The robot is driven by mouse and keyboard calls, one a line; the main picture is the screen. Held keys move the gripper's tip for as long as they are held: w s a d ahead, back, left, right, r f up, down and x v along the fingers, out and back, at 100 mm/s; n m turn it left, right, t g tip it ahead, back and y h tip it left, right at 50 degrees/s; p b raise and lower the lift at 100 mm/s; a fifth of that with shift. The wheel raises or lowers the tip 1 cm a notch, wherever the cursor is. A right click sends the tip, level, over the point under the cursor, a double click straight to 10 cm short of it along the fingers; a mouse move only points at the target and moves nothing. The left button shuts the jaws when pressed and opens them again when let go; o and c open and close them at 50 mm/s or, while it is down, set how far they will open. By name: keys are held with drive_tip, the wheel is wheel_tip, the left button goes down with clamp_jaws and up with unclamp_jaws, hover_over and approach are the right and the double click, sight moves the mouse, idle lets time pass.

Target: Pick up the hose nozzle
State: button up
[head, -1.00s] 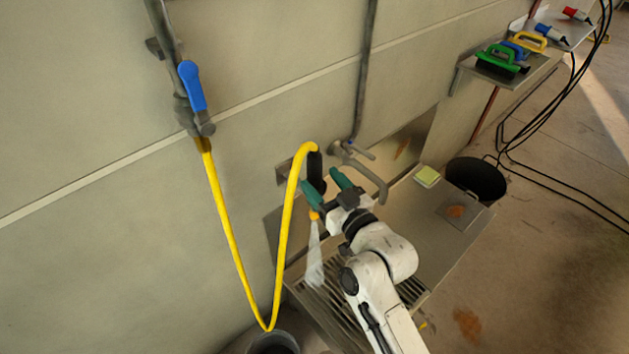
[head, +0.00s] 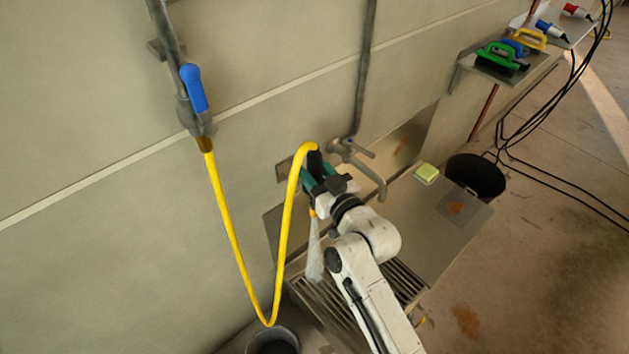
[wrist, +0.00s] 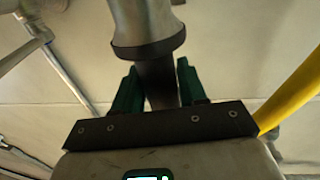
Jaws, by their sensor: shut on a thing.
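The hose nozzle has a black grip (head: 314,160) at the end of a yellow hose (head: 284,225), by the wall above the sink. A pale grey cone (head: 315,262) hangs below the grip, with a small orange part at its top. My gripper (head: 319,180) has green fingers and is shut on the black grip, partly hiding it. In the wrist view, the dark grip (wrist: 158,84) stands between the two green fingers. The nozzle's grey metal end (wrist: 146,24) with a dark rim is above them in the picture.
A bent tap (head: 372,172) is just right of my gripper. A steel sink top (head: 425,220) holds a yellow-green sponge (head: 427,172). A dark bucket (head: 273,342) is below the hose loop. A blue-handled valve (head: 194,88) feeds the hose.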

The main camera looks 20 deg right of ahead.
drive_tip(key=shift+r, duration=0.1)
drive_tip(key=shift+c, duration=1)
wheel_tip(320, 180, up, 32)
drive_tip(key=p, duration=1.2)
drive_tip(key=shift+f, duration=0.25)
idle(0.5)
drive_tip(key=shift+s, duration=0.1)
drive_tip(key=s+d+p, duration=0.1)
drive_tip(key=s+d, duration=0.2)
drive_tip(key=s, duration=0.6)
drive_tip(key=shift+s+p, duration=0.2)
drive_tip(key=shift+p, duration=0.1)
idle(0.5)
